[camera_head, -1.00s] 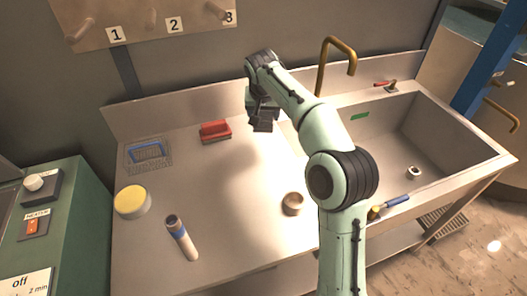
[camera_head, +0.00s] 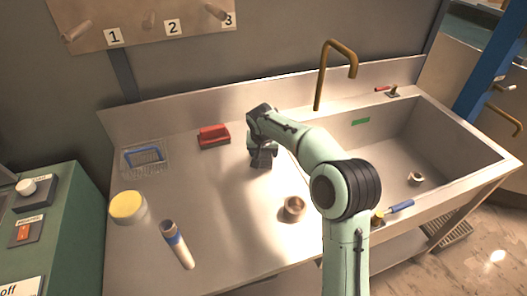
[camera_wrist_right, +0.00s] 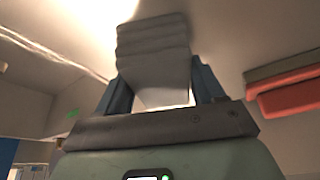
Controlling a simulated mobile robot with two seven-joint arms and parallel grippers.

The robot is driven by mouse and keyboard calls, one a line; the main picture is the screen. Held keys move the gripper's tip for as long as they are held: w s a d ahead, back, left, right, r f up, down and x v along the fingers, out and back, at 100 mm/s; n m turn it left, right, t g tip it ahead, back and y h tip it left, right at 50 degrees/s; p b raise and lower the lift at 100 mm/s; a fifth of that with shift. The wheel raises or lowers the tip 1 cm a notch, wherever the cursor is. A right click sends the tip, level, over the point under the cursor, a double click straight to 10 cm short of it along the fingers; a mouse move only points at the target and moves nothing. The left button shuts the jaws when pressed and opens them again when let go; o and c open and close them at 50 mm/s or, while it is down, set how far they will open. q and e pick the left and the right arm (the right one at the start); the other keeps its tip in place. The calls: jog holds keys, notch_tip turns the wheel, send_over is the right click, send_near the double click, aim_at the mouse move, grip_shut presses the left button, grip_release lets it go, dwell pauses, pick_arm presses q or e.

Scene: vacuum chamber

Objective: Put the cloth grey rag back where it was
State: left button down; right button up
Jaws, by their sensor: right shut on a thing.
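My right gripper (camera_head: 263,160) is low over the steel counter (camera_head: 215,205), left of the sink. In the right wrist view, my right gripper (camera_wrist_right: 160,88) is shut on the grey rag (camera_wrist_right: 153,50), a folded, layered grey cloth between the two fingers. The rag's far end is close to the counter surface; I cannot tell whether it touches. In the head view the rag is hard to tell apart from the dark gripper. My left gripper is not in view.
A red block-like item (camera_head: 214,136) lies just left of the gripper. The sink (camera_head: 400,145) and brass tap (camera_head: 336,60) are right.

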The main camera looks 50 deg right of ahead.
jog(key=o, duration=0.5)
jog(key=shift+f, duration=0.2)
jog(key=o, duration=0.4)
jog(key=p+v, duration=0.1)
jog(key=v, duration=1.1)
jog(key=shift+r, duration=0.3)
